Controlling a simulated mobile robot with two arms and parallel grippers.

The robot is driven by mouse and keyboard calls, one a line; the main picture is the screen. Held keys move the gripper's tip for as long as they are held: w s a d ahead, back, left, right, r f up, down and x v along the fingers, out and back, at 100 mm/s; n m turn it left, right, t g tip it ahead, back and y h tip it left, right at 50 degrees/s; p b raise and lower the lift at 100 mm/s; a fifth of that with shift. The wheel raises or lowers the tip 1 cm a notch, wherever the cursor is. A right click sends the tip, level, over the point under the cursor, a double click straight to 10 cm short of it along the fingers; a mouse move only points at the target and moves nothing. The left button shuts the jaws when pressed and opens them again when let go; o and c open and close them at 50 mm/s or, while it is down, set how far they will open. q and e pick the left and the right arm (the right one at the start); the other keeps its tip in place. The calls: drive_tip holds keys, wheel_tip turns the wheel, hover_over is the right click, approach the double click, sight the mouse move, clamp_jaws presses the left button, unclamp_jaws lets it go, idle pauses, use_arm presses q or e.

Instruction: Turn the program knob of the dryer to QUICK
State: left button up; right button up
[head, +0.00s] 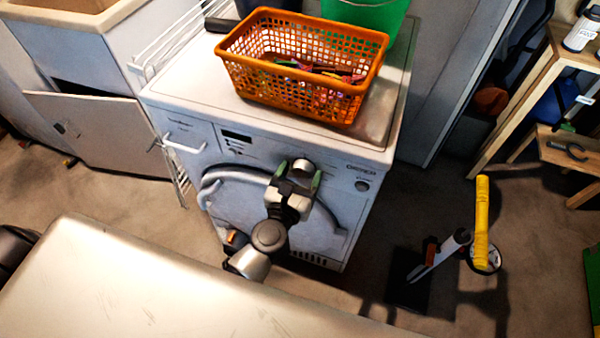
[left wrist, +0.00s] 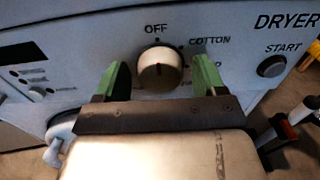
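The white dryer (head: 342,230) stands in the middle of the head view, with its round door below the control panel. A label further right is partly hidden by a finger, and I cannot read QUICK. My left gripper (left wrist: 160,82) is open, its green fingers on both sides of the knob with visible gaps. It also shows in the head view (head: 297,182). My right gripper is not in view.
A START button (left wrist: 271,66) is right of the knob, and a dark display (head: 236,136) is to the left. An orange basket (head: 246,88) and a green bucket (head: 378,14) stand on top of the dryer. A yellow-handled object (head: 481,220) stands on the floor at right.

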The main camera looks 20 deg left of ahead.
use_arm(q)
drive_tip(key=c, duration=0.8)
drive_tip(key=shift+o, duration=0.2)
drive_tip(key=shift+m, duration=0.3)
